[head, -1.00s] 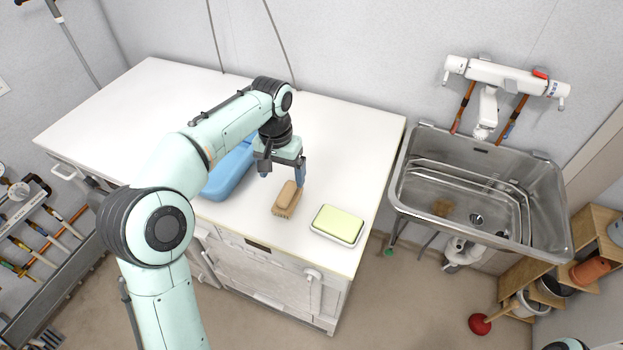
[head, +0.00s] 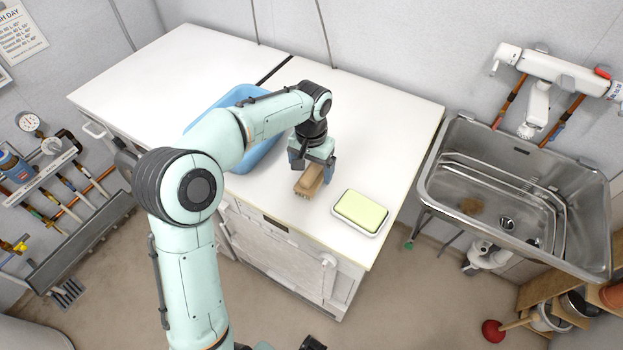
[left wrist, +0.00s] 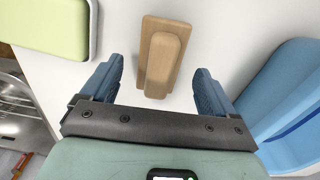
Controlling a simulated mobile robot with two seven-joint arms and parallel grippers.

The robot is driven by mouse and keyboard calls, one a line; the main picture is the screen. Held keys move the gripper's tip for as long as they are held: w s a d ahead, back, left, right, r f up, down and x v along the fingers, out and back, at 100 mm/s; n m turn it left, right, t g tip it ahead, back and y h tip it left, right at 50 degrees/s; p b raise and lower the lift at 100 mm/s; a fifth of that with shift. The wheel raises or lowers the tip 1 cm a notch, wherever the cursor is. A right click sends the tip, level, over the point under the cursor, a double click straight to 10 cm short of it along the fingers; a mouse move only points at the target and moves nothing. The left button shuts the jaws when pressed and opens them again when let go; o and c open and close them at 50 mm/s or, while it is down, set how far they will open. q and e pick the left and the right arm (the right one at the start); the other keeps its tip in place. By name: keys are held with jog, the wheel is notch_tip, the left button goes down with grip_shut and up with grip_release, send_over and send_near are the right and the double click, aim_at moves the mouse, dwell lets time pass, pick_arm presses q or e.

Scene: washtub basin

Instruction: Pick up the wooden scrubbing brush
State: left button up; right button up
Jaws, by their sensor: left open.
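The wooden scrubbing brush (head: 309,184) lies on the white counter top near its front edge, left of the soap dish. In the left wrist view the brush (left wrist: 163,60) shows from above, light brown with a raised grip block. My left gripper (head: 312,172) is just above the brush, pointing down. In the left wrist view its two blue fingers (left wrist: 160,75) are apart, one toward each side of the brush, with nothing held between them. The arm hides part of the brush's far end in the head view.
A yellow-green sponge (head: 361,210) sits in a white dish right of the brush. A blue basin (head: 262,150) stands to the left, partly behind my arm. A steel sink (head: 455,160) is at the right. The counter (head: 385,120) behind is clear.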

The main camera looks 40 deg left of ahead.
aim_at(312, 171)
pick_arm(q)
notch_tip(312, 171, down, 3)
jog(key=shift+r, duration=0.15)
jog(key=c, duration=1.2)
pick_arm(e)
jog(key=shift+f, duration=0.15)
pick_arm(q)
notch_tip(312, 171, up, 20)
jog(key=p, duration=0.4)
pick_arm(e)
jog(key=r, duration=0.1)
jog(key=w+r, duration=0.1)
jog(key=r, duration=0.1)
jog(key=w+r, duration=0.1)
jog(key=r, duration=0.1)
jog(key=shift+w, duration=0.2)
pick_arm(q)
jog(key=shift+o, duration=0.9)
